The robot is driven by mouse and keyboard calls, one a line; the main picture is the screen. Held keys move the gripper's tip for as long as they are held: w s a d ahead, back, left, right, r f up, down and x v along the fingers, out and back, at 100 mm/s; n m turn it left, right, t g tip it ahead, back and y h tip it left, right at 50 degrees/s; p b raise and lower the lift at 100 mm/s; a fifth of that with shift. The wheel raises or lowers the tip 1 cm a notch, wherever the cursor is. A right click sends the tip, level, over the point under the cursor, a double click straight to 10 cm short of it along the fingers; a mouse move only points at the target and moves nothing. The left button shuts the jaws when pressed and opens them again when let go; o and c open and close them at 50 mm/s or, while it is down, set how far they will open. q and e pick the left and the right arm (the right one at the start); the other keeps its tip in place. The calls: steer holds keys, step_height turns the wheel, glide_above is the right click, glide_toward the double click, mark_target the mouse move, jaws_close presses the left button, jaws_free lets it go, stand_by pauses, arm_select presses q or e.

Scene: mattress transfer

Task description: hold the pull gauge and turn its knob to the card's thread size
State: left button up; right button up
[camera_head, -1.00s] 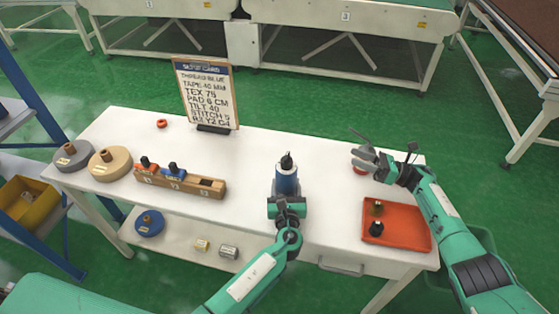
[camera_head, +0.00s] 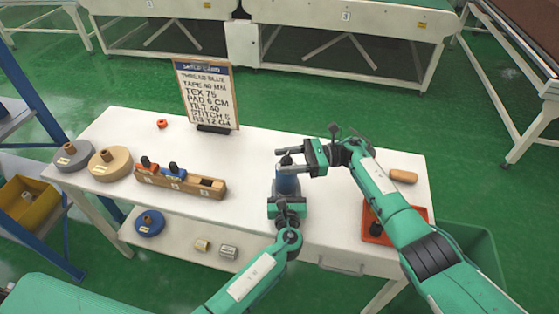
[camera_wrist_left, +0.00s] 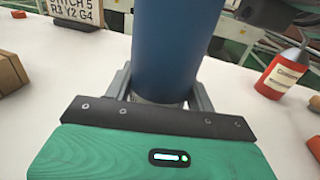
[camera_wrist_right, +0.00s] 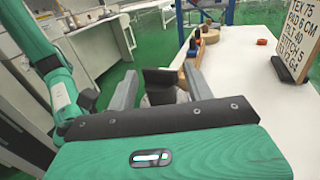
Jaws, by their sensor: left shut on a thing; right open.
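The pull gauge, a blue cylinder, (camera_head: 288,184) stands upright in my left gripper (camera_head: 287,196) above the white table. It fills the middle of the left wrist view (camera_wrist_left: 178,45), between the fingers. My right gripper (camera_head: 283,160) is open at the gauge's top, its fingers pointing left. In the right wrist view a dark block, probably the knob, (camera_wrist_right: 160,82) shows between the spread fingers; contact cannot be told. The dial reading is hidden.
A wooden rack (camera_head: 180,183) with orange and blue pieces stands left of the gauge, beside grey (camera_head: 66,157) and tan (camera_head: 108,164) rolls. An orange tray (camera_head: 373,236) lies under my right arm. A red bottle (camera_wrist_left: 283,72) and a brown piece (camera_head: 403,176) are at right.

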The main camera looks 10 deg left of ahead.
steer(key=shift+x, duration=1.05)
steer(key=c, duration=0.9)
steer(key=shift+w+f+m+t+y, duration=0.15)
steer(key=shift+m+t+y, duration=0.15)
steer(key=shift+m+t, duration=0.35)
steer(key=shift+w+a+m+t+y, duration=0.1)
steer(key=shift+m+t+y, duration=0.1)
steer(key=shift+m+t, duration=0.55)
steer(key=shift+m+t+y, duration=0.2)
steer(key=shift+t, duration=0.9)
